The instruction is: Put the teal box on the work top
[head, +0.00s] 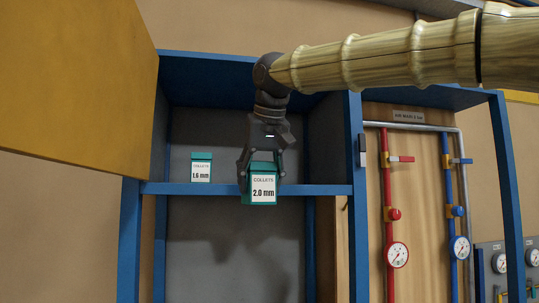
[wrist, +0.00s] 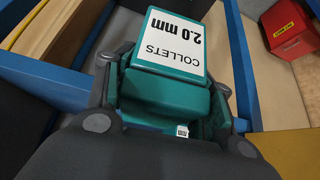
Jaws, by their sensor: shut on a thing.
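My gripper (head: 262,172) points down and is shut on a teal box (head: 247,198) with a white label reading "COLLETS 2.0 mm". The box is upright and overlaps the front edge of the blue shelf (head: 330,190); its base shows lower than that edge, so it looks to be in front of it. In the wrist view the same teal box (wrist: 165,92) sits between the dark fingers, label in sight. A second teal box (head: 201,167), labelled "1.6 mm", stands on the shelf to the left. I cannot make out the work top with certainty.
An open yellow door (head: 80,80) hangs at the left of the blue cabinet. A blue post (head: 357,220) stands right of the box. Beyond it are red and blue pipes with valves and gauges (head: 397,254). The wrist view shows a red box (wrist: 290,28) at upper right.

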